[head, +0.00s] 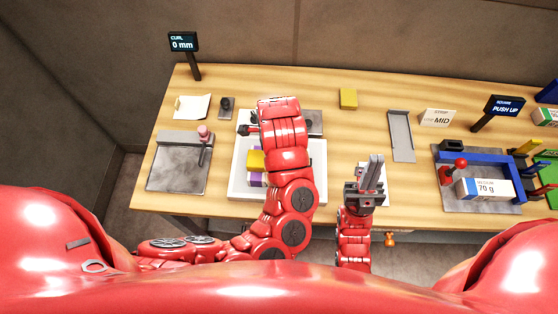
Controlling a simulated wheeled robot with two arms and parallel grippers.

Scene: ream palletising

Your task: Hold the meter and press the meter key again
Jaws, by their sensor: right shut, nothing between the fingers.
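I cannot surely pick out the meter or its key. A small dark device (226,103) stands at the back left of the table. A display (183,43) behind it reads "CURL 0 mm". My left arm reaches over a pale tray, and its bulk hides most of my left gripper and what lies under it. Only a small dark and red part shows left of the wrist, so its fingers cannot be made out. My right gripper (375,164) is shut and empty, fingers pointing to the back, above a pale plate near the front edge.
The pale tray (237,190) holds a yellow and purple stack. A grey board (176,172) with a pink knob (203,131) is left. A yellow block (348,98), a grey channel (401,136), a "MID" sign (438,118) and a "70 g" ream (484,189) stand around.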

